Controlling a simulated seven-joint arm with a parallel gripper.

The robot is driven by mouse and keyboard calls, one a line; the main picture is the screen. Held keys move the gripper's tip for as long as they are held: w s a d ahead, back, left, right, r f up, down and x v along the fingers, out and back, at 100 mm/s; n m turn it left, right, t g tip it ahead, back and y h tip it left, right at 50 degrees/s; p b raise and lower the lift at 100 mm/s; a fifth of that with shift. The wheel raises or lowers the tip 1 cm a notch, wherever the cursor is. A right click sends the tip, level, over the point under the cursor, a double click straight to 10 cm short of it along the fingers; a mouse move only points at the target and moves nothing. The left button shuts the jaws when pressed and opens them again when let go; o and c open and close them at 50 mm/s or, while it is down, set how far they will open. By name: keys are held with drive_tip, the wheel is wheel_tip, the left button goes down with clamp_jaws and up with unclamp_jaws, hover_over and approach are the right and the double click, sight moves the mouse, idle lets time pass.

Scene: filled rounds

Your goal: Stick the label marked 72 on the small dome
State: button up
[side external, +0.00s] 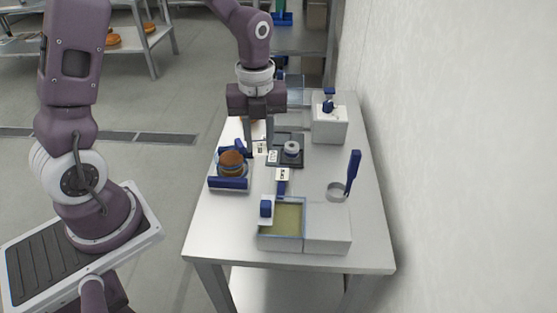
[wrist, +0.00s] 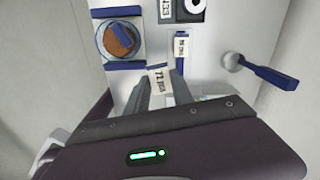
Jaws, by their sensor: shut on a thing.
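My gripper (side external: 262,138) is shut on a white label (wrist: 158,80) marked 72, which shows upright between the fingertips in the wrist view. In the side view this label appears to be the white piece (side external: 260,149) below the fingers. A brown round dome (side external: 231,158) sits in a blue-edged holder (side external: 229,184) left of and nearer than my gripper. In the wrist view the dome (wrist: 116,45) is at the upper left, partly covered by a blue piece. The label is apart from the dome.
A label marked 123 (wrist: 166,10) lies beside a pale ring (side external: 291,147) on a dark tray. Another label (side external: 283,174) stands on a blue holder. A ring with a blue handle (side external: 353,172), an open bin (side external: 282,247) and a white dispenser (side external: 330,127) stand on the table.

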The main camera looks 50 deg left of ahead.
sight(224, 154)
drive_tip(key=s+a+n, duration=0.1)
drive_tip(key=a, duration=0.2)
drive_tip(key=s+a+n, duration=0.1)
drive_tip(key=a, duration=0.2)
drive_tip(key=s+a+n, duration=0.1)
drive_tip(key=a, duration=0.2)
drive_tip(key=shift+s+a+r+n, duration=0.3)
drive_tip(key=shift+s+r+n, duration=0.1)
drive_tip(key=shift+s+a+f, duration=0.1)
drive_tip(key=shift+f, duration=3)
drive_tip(key=shift+f, duration=0.2)
drive_tip(key=o, duration=0.9)
drive_tip(key=shift+r, duration=0.1)
drive_tip(key=shift+r, duration=2.9)
